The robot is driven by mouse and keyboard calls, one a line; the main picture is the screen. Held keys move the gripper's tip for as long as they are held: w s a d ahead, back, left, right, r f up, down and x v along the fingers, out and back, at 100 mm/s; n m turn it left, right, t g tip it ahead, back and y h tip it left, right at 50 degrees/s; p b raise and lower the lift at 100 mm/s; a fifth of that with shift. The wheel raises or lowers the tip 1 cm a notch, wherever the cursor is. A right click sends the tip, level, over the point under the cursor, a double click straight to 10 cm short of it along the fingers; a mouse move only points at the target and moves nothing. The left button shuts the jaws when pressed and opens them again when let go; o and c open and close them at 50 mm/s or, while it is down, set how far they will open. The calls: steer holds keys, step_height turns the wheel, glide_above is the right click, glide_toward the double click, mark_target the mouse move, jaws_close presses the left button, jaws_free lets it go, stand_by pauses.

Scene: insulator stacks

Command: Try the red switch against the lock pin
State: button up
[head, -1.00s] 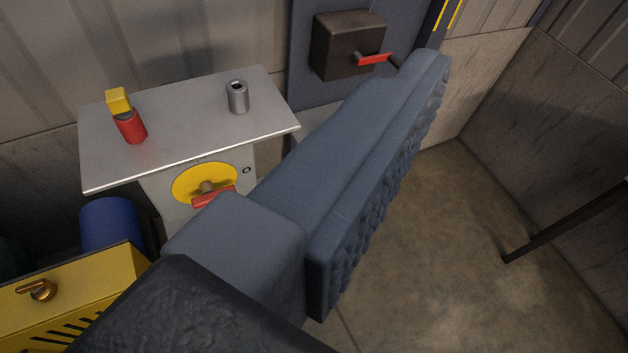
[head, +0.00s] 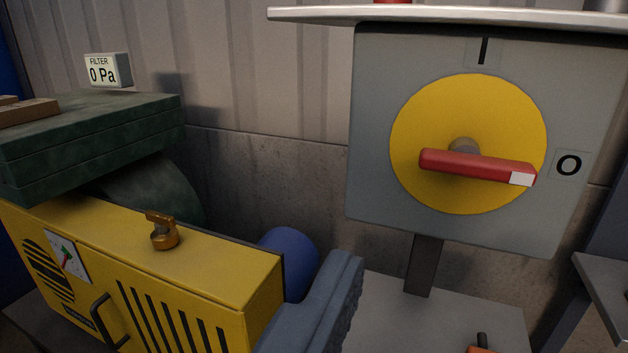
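The red switch (head: 470,166) is a bar handle on a round yellow plate (head: 440,195), on the front of a grey box (head: 375,200). It lies nearly level, tilted slightly down to the right, with its white tip toward the "O" mark (head: 568,165). An "I" mark (head: 483,51) is above the plate. I cannot make out a lock pin for certain. My gripper (head: 335,308) shows at the bottom as one blue-grey finger with a ribbed pad, below and left of the switch and apart from it. Its other finger is not visible, so its opening cannot be judged.
A yellow machine (head: 225,270) with a brass knob (head: 163,236) and a dial stands at the left; a blue cylinder (head: 290,258) is behind it. A pale shelf (head: 450,16) overhangs the switch box. A grey ledge (head: 395,315) lies below. A "FILTER 0 Pa" display (head: 108,70) is upper left.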

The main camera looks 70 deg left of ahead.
mark_target(477, 166)
steer(key=x, duration=1.3)
steer(key=shift+a+f, duration=0.15)
steer(key=shift+a, duration=0.35)
steer(key=c, duration=1)
